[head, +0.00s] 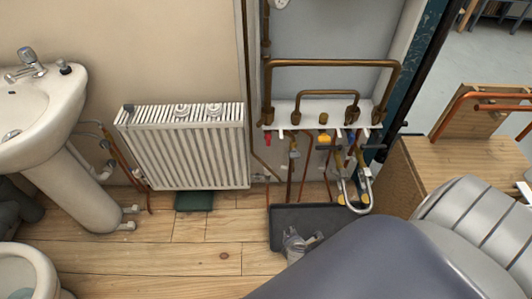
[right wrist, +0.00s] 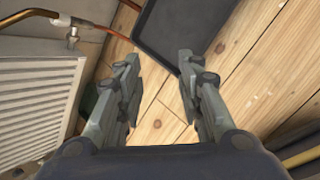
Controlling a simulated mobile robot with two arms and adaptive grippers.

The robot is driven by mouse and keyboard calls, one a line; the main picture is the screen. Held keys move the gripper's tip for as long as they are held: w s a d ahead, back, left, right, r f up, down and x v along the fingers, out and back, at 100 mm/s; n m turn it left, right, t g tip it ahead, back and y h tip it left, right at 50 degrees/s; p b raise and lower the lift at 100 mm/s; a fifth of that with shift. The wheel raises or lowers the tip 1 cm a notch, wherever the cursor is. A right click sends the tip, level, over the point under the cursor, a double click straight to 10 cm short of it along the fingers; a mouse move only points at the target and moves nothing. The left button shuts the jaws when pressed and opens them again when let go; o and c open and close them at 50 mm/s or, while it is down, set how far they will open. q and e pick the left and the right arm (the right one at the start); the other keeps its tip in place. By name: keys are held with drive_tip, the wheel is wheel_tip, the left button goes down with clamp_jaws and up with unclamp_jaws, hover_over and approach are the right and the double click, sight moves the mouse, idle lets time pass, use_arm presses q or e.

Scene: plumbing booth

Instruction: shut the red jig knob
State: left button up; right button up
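A small red knob (head: 267,140) shows in the head view at the left end of the white pipe board (head: 305,113), below copper pipes. It is too small to tell whether it is open or shut. My right gripper (head: 299,242) is low over the dark floor tray, below and apart from the red knob. In the right wrist view my right gripper (right wrist: 158,62) is open, with nothing between its fingers. The red knob does not show there. My left gripper is not in view.
A yellow-handled valve (head: 324,138) stands to the right of the red knob. A white radiator (head: 185,145) is close on the left. The dark tray (head: 285,215) lies on the floor below the pipes. A wooden bench (head: 440,160) stands at right.

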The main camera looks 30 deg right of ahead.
drive_tip(key=w+d+r+n+t+h+b, duration=0.2)
drive_tip(key=w+r+n+t+b, duration=0.3)
drive_tip(key=w+r, duration=0.45)
drive_tip(key=n+t+h+b, duration=0.3)
drive_tip(key=n+t+b, duration=0.2)
drive_tip(key=n, duration=0.2)
approach(268, 141)
drive_tip(key=b+x, duration=0.2)
drive_tip(key=x, duration=0.6)
drive_tip(key=shift+w+d+f, duration=0.1)
drive_tip(key=shift+w+d, duration=0.1)
drive_tip(key=shift+w, duration=0.05)
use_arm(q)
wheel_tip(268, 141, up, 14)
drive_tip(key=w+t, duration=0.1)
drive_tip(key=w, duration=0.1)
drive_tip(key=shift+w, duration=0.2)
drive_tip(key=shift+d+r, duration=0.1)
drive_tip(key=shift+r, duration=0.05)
use_arm(e)
drive_tip(key=shift+m, duration=0.3)
clamp_jaws()
